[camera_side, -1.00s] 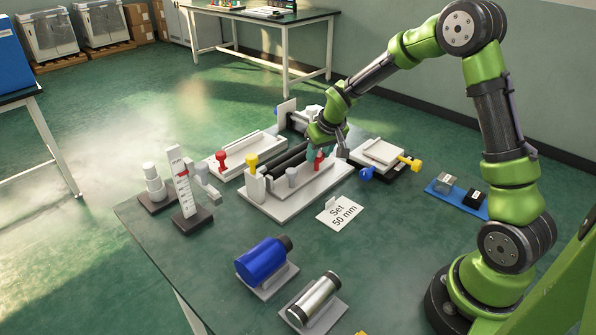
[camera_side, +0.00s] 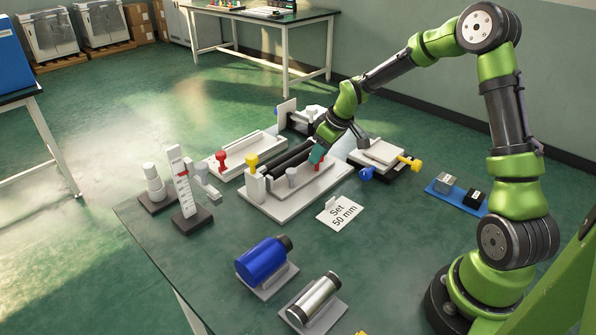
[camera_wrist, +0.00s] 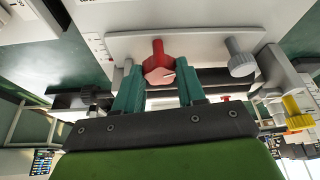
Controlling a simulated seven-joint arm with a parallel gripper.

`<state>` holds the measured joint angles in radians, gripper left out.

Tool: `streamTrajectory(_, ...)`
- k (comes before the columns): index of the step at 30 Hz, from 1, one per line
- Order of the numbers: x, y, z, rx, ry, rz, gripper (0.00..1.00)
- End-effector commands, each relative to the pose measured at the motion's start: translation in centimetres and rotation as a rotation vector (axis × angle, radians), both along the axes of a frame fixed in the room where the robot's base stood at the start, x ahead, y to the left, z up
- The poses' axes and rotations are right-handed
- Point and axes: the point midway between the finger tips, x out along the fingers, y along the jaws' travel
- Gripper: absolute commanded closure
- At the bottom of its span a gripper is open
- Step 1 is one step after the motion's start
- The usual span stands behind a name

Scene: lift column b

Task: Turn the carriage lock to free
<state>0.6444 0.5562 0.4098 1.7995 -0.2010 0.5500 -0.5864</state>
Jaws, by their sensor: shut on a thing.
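The white slide unit (camera_side: 283,205) stands mid-table, with dark rails, a grey knob (camera_side: 291,174) and a yellow knob (camera_side: 252,160). Its red knob (camera_side: 318,166) is at the right end of the front plate. My gripper (camera_side: 317,154) reaches down onto it from behind, tilted. In the wrist view, the two teal fingers of my gripper (camera_wrist: 157,72) are shut on the red knob (camera_wrist: 158,68), one on each side. The grey knob (camera_wrist: 240,60) and yellow knob (camera_wrist: 296,110) show to the right. I cannot read any lock marking near the red knob.
A card reading "Set 50 mm" (camera_side: 341,212) lies in front. A white stage with blue and yellow knobs (camera_side: 380,157) stands close on the right. Another slide with a red knob (camera_side: 221,158) and an upright scale (camera_side: 183,190) are left. A blue cylinder (camera_side: 262,262) lies nearer the front.

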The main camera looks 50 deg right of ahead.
Motion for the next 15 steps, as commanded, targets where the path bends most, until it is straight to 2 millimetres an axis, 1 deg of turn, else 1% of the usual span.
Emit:
streamTrajectory(7,0.1,-0.2,0.09,-0.001,-0.003,0.117,0.91)
streamTrajectory(15,0.14,-0.24,0.1,-0.003,-0.003,0.167,0.91)
